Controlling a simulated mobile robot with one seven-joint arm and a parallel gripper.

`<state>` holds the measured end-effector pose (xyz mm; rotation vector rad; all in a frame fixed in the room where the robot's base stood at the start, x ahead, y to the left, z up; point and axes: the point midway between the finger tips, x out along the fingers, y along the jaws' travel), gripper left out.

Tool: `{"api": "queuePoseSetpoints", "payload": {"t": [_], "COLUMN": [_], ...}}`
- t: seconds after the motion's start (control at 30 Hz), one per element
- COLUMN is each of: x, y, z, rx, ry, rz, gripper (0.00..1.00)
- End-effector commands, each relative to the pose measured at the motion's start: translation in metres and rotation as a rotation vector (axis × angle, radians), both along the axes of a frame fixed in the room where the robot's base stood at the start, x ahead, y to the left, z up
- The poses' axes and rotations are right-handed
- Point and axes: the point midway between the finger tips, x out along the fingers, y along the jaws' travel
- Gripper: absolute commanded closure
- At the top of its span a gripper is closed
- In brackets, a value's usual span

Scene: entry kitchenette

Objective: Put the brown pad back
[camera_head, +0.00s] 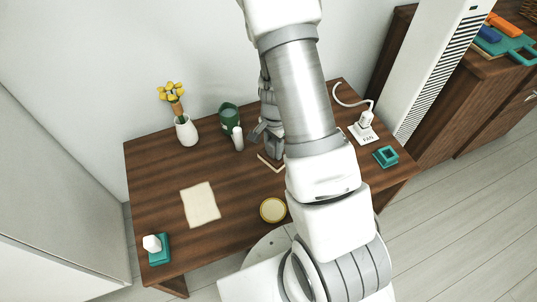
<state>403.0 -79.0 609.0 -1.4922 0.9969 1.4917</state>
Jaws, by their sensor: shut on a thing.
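My gripper (271,147) is over the back middle of the wooden table, partly hidden behind my own arm. It is shut on what looks like the brown pad (266,162), a thin dark brown piece with a pale edge. The pad shows just below the fingers, at or close above the tabletop; I cannot tell whether it touches the table. Its right part is hidden by the gripper and arm.
On the table (160,180) are a flower vase (187,134), a green cup (228,117), a white cylinder (238,139), a beige cloth (201,204), a round yellowish dish (273,209), a teal square holder (386,156) and a white plug block (363,130). A teal stand (159,256) holds a white piece.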

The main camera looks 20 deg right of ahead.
Motion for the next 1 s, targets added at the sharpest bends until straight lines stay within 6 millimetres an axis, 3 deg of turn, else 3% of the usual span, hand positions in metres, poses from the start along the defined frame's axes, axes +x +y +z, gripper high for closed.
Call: {"api": "queuePoseSetpoints", "payload": {"t": [0.2,0.43,0.63,1.0], "x": [0.026,0.049,0.047,0.048], "y": [0.045,0.083,0.079,0.079], "z": [-0.035,-0.063,-0.088,-0.092], "rx": [-0.001,-0.001,0.001,0.000], "ry": [0.001,0.001,0.001,0.000], "rz": [0.008,0.004,0.000,0.000], "gripper": [1.00,1.00,1.00,1.00]}}
